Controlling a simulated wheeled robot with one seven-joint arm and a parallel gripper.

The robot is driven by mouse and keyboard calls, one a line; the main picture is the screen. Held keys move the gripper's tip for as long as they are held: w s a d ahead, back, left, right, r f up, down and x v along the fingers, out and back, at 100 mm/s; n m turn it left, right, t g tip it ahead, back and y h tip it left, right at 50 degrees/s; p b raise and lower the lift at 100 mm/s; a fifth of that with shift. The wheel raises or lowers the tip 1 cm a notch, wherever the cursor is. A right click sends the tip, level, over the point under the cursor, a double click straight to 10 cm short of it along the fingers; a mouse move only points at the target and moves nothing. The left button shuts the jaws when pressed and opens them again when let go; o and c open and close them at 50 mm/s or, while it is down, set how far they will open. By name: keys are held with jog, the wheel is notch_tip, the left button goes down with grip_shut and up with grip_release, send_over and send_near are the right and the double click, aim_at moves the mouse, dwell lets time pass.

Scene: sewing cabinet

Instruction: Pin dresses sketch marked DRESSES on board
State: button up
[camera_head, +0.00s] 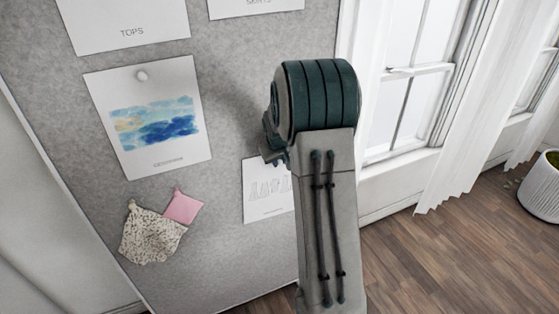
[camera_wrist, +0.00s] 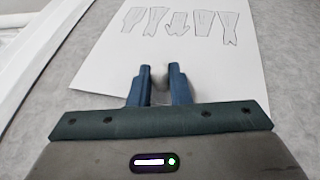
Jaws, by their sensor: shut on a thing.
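A white sheet with a row of dress-like line drawings (camera_head: 262,205) lies against the grey board (camera_head: 228,225), partly hidden by my arm. I cannot read its caption. The sheet fills the middle of the wrist view (camera_wrist: 222,75), with the drawings beyond my fingers. My gripper (camera_head: 270,150) is at the sheet's top edge, mostly hidden by my arm in the head view. In the wrist view, my gripper (camera_wrist: 159,70) is shut on a small pale rounded thing, seemingly a pin (camera_wrist: 159,78), in front of the sheet. I cannot tell whether it touches the board.
A blue watercolour sheet (camera_head: 150,165) hangs by a round white pin (camera_head: 142,75). A TOPS sheet (camera_head: 125,20) and another sheet (camera_head: 256,6) are above. Speckled (camera_head: 150,235) and pink (camera_head: 183,208) fabric swatches are at lower left. A window (camera_head: 410,70) and planter (camera_head: 542,188) are right.

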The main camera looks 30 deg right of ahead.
jog(key=shift+w, duration=0.2)
jog(key=o, duration=0.9)
jog(key=shift+r, duration=0.1)
jog(key=b+v, duration=0.1)
jog(key=v, duration=1.2)
jog(key=shift+s+a+r, duration=0.2)
jog(key=shift+s+r, duration=0.1)
jog(key=s+a+f+y, duration=0.1)
jog(key=s+a, duration=0.6)
jog(key=s, duration=0.6)
jog(key=s+a+f+g+y, duration=0.1)
jog(key=s+a+f, duration=0.1)
jog(key=s+a, duration=0.6)
jog(key=s, duration=0.5)
jog(key=shift+s+g, duration=0.3)
jog(key=shift+s, duration=0.1)
